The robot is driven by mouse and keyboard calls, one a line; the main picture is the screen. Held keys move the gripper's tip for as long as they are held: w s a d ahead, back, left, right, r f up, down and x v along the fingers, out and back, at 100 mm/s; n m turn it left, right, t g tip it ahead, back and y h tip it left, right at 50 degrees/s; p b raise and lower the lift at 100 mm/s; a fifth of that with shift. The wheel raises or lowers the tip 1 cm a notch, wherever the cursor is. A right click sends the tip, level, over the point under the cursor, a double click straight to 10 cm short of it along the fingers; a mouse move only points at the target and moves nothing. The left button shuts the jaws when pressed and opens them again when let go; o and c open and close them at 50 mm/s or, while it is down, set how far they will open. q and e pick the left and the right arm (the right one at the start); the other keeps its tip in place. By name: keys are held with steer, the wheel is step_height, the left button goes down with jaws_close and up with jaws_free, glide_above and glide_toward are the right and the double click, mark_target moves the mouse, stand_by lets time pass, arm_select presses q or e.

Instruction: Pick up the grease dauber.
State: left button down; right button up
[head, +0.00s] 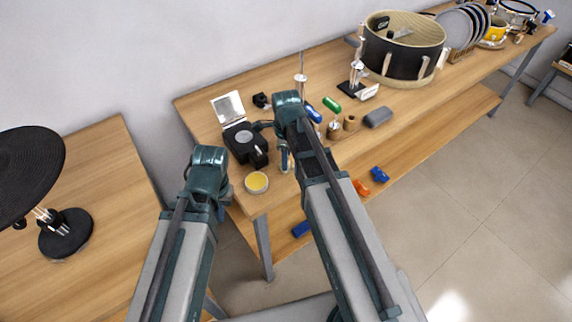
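A round tin of yellow grease (256,182) sits open near the front left corner of the wooden workbench (225,101). I cannot pick out the grease dauber for certain; it may be hidden behind my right arm or be among the small items. My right gripper (284,160) points down over the bench, just right of and behind the tin. Its fingers are small and partly covered by the arm. My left gripper (221,212) hangs left of the tin, off the bench's left end, and looks empty. Its finger opening is not clear.
A black device with an open lid (245,143) stands behind the tin. A green piece (331,104), a grey case (378,117) and a large drum shell (402,50) lie farther right. A lower shelf holds orange (360,187) and blue (379,174) items. A black pad (28,172) stands left.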

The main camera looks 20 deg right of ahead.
jaws_close()
step_height(320, 180, up, 10)
steer(key=p, duration=1)
steer(key=shift+r, duration=0.1)
steer(key=shift+o, duration=0.4)
jaws_free()
jaws_close()
